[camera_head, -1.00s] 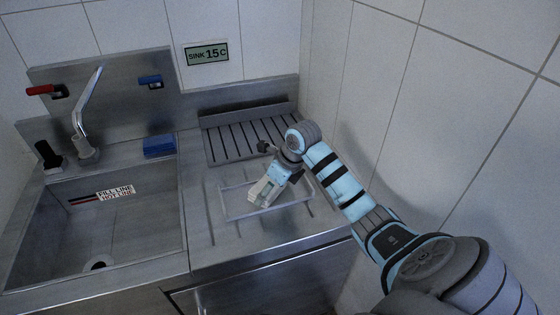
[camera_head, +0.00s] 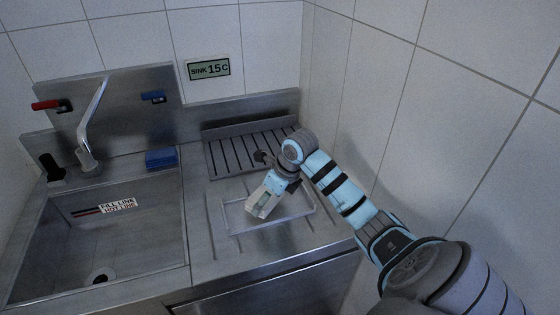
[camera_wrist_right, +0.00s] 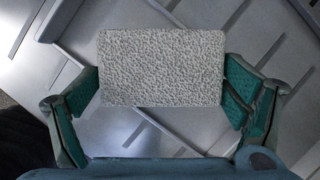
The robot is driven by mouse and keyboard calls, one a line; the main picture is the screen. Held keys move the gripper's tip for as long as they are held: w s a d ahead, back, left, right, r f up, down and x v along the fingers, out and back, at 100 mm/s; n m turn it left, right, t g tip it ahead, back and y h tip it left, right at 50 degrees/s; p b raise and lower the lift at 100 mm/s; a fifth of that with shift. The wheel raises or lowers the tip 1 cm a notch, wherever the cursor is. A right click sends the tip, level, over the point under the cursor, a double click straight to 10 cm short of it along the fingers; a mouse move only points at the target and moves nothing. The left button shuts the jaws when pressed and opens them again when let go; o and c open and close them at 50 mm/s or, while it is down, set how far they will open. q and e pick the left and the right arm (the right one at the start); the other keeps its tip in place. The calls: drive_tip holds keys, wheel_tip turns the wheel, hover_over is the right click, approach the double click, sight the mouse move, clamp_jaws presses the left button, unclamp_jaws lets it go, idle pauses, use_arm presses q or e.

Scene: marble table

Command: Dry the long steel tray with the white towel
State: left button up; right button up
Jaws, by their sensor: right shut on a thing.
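The long steel tray (camera_head: 292,209) lies on the ribbed steel drainboard, right of the sink. Its shallow rim shows around my right gripper (camera_head: 260,207), which is over its left half. The gripper is shut on the white towel, a pale, rough-textured rectangular block (camera_wrist_right: 162,68) between its two green-padded fingers in the right wrist view. I cannot tell whether towel and tray touch. My left gripper is not in view.
The sink basin (camera_head: 60,245) is at the left, with a faucet (camera_head: 92,125) behind it. A blue sponge-like block (camera_head: 161,158) sits on its back right ledge. A slatted rack (camera_head: 245,148) lies behind the tray. A tiled wall (camera_head: 420,110) rises close on the right.

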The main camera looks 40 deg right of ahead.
wheel_tip(320, 180, up, 3)
drive_tip(key=shift+s+f+p, duration=0.1)
drive_tip(key=shift+s+p, duration=0.05)
drive_tip(key=shift+p, duration=0.75)
drive_tip(key=shift+r+p, duration=1.2)
drive_tip(key=shift+r, duration=0.45)
